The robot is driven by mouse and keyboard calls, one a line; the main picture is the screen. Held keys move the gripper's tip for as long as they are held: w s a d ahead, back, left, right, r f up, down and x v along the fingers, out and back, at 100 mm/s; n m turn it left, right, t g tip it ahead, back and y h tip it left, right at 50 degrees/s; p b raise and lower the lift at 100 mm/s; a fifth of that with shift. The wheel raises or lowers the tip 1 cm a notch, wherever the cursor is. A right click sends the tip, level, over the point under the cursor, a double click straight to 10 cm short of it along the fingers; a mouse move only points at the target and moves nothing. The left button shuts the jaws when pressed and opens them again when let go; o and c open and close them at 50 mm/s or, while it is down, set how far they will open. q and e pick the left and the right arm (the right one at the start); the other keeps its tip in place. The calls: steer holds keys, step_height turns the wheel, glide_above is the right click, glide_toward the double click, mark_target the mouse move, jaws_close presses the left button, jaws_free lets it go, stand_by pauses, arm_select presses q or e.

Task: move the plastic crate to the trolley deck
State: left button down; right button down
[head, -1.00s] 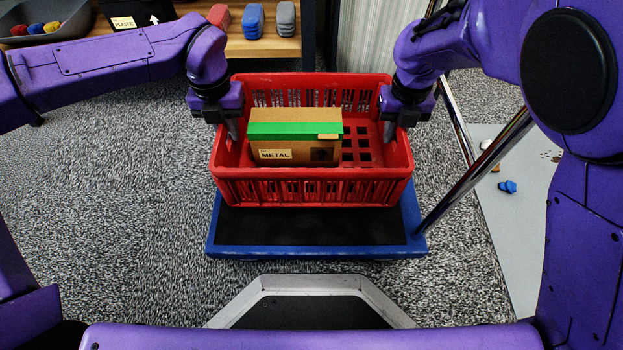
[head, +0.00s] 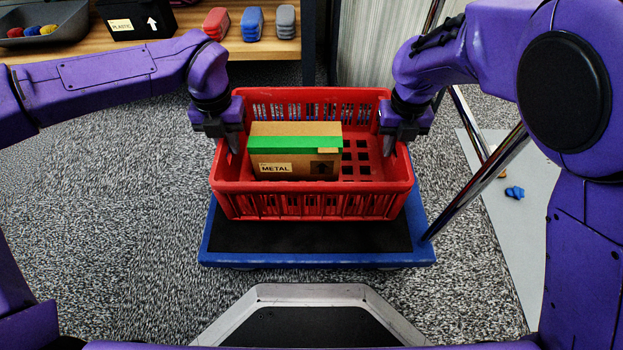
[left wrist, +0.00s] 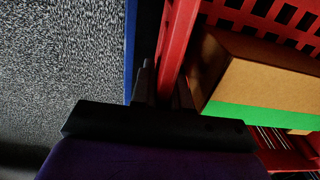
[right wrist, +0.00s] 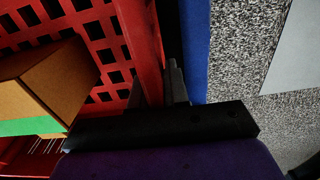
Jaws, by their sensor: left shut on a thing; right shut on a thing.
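The red plastic crate (head: 315,206) is over the blue trolley (head: 320,259) with its black deck (head: 310,236). I cannot tell whether its bottom touches the deck. A cardboard box (head: 295,157) with green tape and a METAL label sits inside the crate. My left gripper (head: 233,146) is shut on the crate's left wall, which shows in the left wrist view (left wrist: 177,45). My right gripper (head: 388,148) is shut on the crate's right wall, which shows in the right wrist view (right wrist: 143,50).
A chrome trolley handle (head: 475,180) rises at the right. A wooden shelf (head: 270,48) at the back holds several coloured blocks, a black box (head: 135,24) labelled PLASTIC and a grey tray (head: 45,28). A blue piece (head: 514,193) lies on a pale mat at the right. Carpet left of the trolley is clear.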

arm_select(q)
steer(key=shift+d+f, duration=0.15)
steer(key=shift+f, duration=0.3)
arm_select(e)
steer(key=shift+a+f, duration=0.2)
steer(key=shift+f, duration=0.3)
arm_select(q)
steer(key=c, duration=1.2)
jaws_free()
steer(key=shift+r, duration=0.15)
arm_select(e)
steer(key=c, duration=1.2)
jaws_free()
steer(key=shift+r, duration=0.15)
arm_select(q)
steer(key=shift+o, duration=0.5)
arm_select(e)
steer(key=shift+o, duration=0.5)
steer(key=shift+d, duration=0.1)
arm_select(q)
step_height(320, 180, up, 12)
steer(key=shift+f, duration=0.2)
arm_select(e)
steer(key=shift+d, duration=0.1)
arm_select(q)
steer(key=shift+r, duration=0.2)
arm_select(e)
steer(key=shift+r, duration=0.15)
step_height(320, 180, up, 12)
steer(key=shift+f, duration=0.1)
